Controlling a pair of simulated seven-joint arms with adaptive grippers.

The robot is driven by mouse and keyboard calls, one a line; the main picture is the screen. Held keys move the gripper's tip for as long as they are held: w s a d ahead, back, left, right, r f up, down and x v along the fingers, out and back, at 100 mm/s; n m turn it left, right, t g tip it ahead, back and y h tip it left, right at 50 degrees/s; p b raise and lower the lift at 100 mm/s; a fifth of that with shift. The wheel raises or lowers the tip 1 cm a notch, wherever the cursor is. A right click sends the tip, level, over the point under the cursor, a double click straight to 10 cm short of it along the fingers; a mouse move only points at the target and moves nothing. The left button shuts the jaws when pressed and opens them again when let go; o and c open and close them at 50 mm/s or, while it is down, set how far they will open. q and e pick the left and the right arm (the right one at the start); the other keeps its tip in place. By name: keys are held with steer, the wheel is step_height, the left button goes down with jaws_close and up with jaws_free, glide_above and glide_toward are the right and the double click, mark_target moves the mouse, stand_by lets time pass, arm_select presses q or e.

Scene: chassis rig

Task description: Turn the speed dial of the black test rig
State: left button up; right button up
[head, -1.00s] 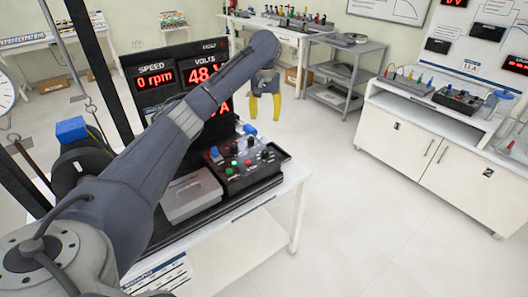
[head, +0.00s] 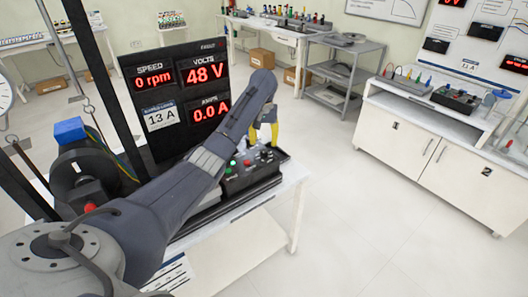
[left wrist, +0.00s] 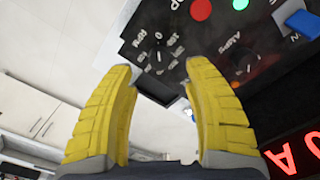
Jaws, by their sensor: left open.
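The black test rig's control box (head: 250,178) sits on the white bench, with a display panel (head: 160,135) behind it reading 0 rpm, 48 V and 0.0 A. My left gripper (head: 263,143) is above the box's right part, yellow fingers pointing down. In the left wrist view my left gripper (left wrist: 161,74) is open and empty. A black dial (left wrist: 158,54) with scale marks, seemingly lettered RPM, shows just beyond and between the fingertips, apart from them. A second black dial (left wrist: 241,64), lettered AMPS, lies to its right. My right gripper is not seen.
A red button (left wrist: 201,9), a green button (left wrist: 240,4) and a blue knob (left wrist: 300,20) are near the dials. In the head view, a motor with a blue box (head: 70,130) stands left of the display. Open floor lies right of the bench.

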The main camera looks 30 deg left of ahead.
mark_target(264, 150)
arm_select(q)
steer(key=shift+f, duration=2.85)
jaws_close()
